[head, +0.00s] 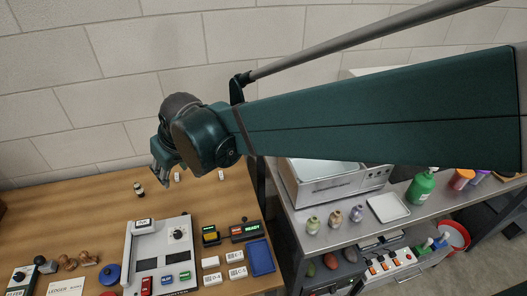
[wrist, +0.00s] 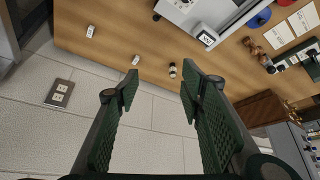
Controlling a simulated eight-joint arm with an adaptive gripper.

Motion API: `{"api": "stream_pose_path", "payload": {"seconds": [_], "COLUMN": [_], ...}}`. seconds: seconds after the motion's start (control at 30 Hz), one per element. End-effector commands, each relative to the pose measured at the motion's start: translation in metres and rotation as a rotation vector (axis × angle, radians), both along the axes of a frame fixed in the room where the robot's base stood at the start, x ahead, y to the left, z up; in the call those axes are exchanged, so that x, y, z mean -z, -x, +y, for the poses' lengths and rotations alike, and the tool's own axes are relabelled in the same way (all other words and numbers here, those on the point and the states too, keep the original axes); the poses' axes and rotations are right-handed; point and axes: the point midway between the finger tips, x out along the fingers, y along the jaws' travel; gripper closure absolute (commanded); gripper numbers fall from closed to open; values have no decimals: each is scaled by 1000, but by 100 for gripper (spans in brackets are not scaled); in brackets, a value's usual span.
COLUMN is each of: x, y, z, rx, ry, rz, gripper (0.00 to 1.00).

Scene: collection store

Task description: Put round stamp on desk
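My gripper (head: 161,175) is above the back of the wooden desk (head: 95,205), near the wall. In the wrist view my gripper (wrist: 160,84) is open, with nothing between its fingers. Wooden-handled stamps (head: 88,258) lie at the desk's left, beside a dark-knobbed stamp (head: 45,265); in the wrist view wooden stamps (wrist: 250,43) show at the upper right. I cannot tell which one is the round stamp. A blue round object (head: 110,273) lies to their right. All are well away from my gripper.
A white machine (head: 158,250) stands mid-desk. A small dark bottle (head: 139,189) and small white pieces (head: 221,175) are at the back. A blue tray (head: 261,258) and label blocks (head: 237,272) lie right. A metal counter (head: 300,215) with bottles adjoins.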

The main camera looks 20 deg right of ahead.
Motion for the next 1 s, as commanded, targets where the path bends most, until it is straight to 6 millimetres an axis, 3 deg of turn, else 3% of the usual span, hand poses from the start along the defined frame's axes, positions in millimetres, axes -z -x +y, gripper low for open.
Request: {"api": "stream_pose_path", "payload": {"seconds": [0.1,0.4,1.0], "x": [-8,-22,-22], "y": [8,34,109], "z": [-37,-118,-252], "rx": [50,170,408], "ry": [-4,-15,-30], "rz": [-7,-27,-69], "gripper": [61,61,61]}}
